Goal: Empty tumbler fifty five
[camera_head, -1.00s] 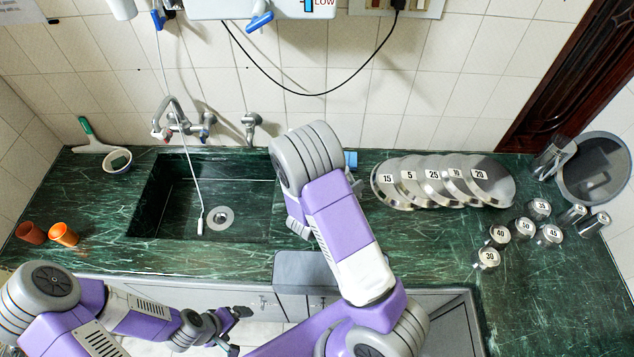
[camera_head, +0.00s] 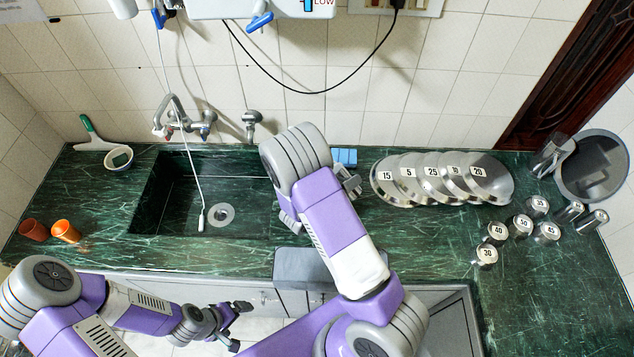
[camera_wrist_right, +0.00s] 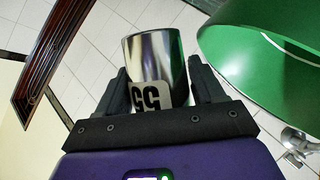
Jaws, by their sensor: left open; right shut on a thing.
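Tumbler 55 (camera_wrist_right: 155,58) is a shiny metal cup with a pale label reading 55, upside down in the right wrist view. My right gripper (camera_wrist_right: 161,88) is shut on it, with one dark finger on each side. In the head view my right arm bends over the counter beside the sink and hides most of the gripper and the tumbler. My left gripper (camera_head: 237,326) is open and empty, low in front of the cabinets.
The sink (camera_head: 160,212) lies left of my right arm. Several overlapping numbered plates (camera_head: 388,178) and numbered tumblers (camera_head: 486,256) stand right. A large green curved surface (camera_wrist_right: 265,75) is beside the gripper in the wrist view.

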